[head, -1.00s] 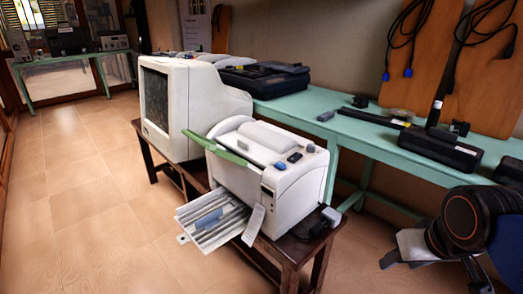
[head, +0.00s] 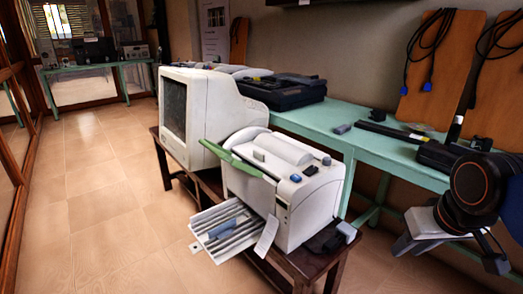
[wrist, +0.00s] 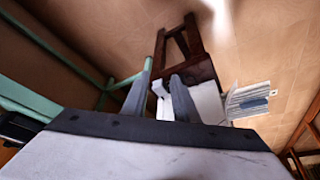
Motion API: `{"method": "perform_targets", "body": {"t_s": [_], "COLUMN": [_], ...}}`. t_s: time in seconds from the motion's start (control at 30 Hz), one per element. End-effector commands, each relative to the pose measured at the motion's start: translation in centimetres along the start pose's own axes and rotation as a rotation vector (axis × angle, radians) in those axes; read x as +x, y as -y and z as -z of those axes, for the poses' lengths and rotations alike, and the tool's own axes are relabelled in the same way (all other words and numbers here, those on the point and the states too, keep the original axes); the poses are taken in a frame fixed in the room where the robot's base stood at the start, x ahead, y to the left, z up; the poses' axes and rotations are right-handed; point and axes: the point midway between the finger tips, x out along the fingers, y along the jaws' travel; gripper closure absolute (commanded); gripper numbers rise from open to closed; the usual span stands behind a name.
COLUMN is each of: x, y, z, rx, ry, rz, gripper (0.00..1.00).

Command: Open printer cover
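The white printer (head: 308,208) stands on a small dark wooden table in the middle of the head view. Its top cover (head: 284,149) has a green strip (head: 240,163) along the left edge. I cannot tell for sure whether the cover is fully down. A paper tray (head: 228,230) with striped sheets sticks out at its front left. My gripper (head: 450,256) is at the right, apart from the printer. In the wrist view its two grey fingers (wrist: 161,75) are spread with nothing between them. Part of the printer (wrist: 207,101) shows beyond them.
A white monitor (head: 208,112) stands directly behind the printer on the same table (head: 320,262). A green bench (head: 375,150) with black devices runs along the wall. A small grey block (head: 347,231) sits at the table's near corner. Tiled floor is free at the left.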

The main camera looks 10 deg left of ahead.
Motion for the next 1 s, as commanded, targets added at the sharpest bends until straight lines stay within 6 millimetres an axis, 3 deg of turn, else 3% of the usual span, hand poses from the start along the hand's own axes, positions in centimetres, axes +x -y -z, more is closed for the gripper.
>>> {"method": "perform_targets", "body": {"t_s": [0.1, 0.47, 0.7, 1.0], "x": [-1.6, -4.8, -5.8, -5.7], "y": [1.5, 7.7, 13.4, 22.2], "z": [4.9, 18.2, 26.3, 34.5], "rx": [-0.063, -0.252, -0.379, -0.538], "ry": [0.005, 0.012, 0.014, 0.016], "rz": [0.027, 0.107, 0.162, 0.230], "gripper": [0.73, 0.73, 0.73, 0.73]}}
